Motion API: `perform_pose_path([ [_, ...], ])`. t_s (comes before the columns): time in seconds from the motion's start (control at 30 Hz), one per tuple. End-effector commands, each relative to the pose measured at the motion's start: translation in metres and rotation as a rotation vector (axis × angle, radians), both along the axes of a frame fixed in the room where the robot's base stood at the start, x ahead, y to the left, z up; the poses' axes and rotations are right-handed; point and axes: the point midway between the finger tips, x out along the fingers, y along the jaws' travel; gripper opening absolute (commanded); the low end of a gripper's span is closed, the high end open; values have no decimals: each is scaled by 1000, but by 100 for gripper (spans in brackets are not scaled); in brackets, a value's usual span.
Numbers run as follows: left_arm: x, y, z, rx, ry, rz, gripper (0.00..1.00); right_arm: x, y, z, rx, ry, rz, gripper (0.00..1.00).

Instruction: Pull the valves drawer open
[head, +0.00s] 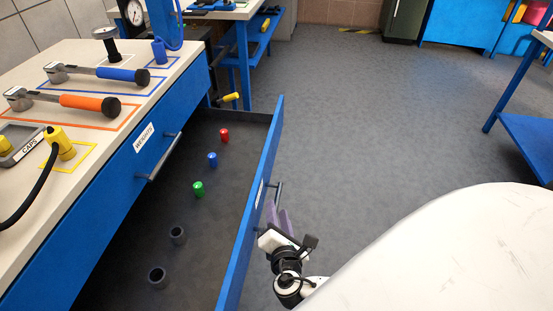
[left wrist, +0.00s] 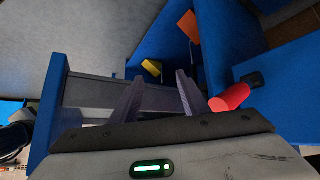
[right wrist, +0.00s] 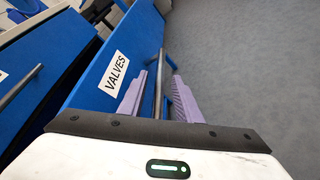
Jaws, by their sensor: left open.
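The valves drawer (head: 248,215) is the blue lower drawer in the head view. It stands pulled far out from the bench, with red, blue and green pieces and two dark cups inside. Its front with the VALVES label (right wrist: 116,66) shows in the right wrist view, and so does its metal bar handle (right wrist: 158,85). My right gripper (right wrist: 160,74) is at this handle, with the bar between its purple fingers and small gaps on both sides; it looks open. My left gripper (left wrist: 156,76) is open and empty in the left wrist view. It is not seen in the head view.
The weights drawer (head: 125,170) above is shut, its handle (head: 163,157) sticking out over the open drawer. Hammers (head: 90,103) and a yellow connector with a black cable lie on the bench top. The grey floor (head: 350,110) right of the drawer is clear. A blue-legged table stands far right.

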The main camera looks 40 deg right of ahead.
Motion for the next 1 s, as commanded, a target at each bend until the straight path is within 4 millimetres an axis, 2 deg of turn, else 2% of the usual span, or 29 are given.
perform_pose_path([
  [0.03, -1, 0, 2, 0, 2, 0, 41, -10, 7, 3, 4, 3, 1, 31],
  [0.2, -3, 0, 3, 2, 8, 1, 41, -35, 22, 12, 1, 3, 0, 31],
  [0.4, -4, 0, 3, 1, 9, 1, 41, -51, 33, 18, 0, 0, 0, 31],
  [0.77, -2, 0, 3, 2, 7, 1, 41, -53, 34, 18, -1, 0, 0, 31],
  [1.0, 2, -1, 3, 1, -1, 2, 41, -37, 23, 12, -5, -1, 0, 31],
])
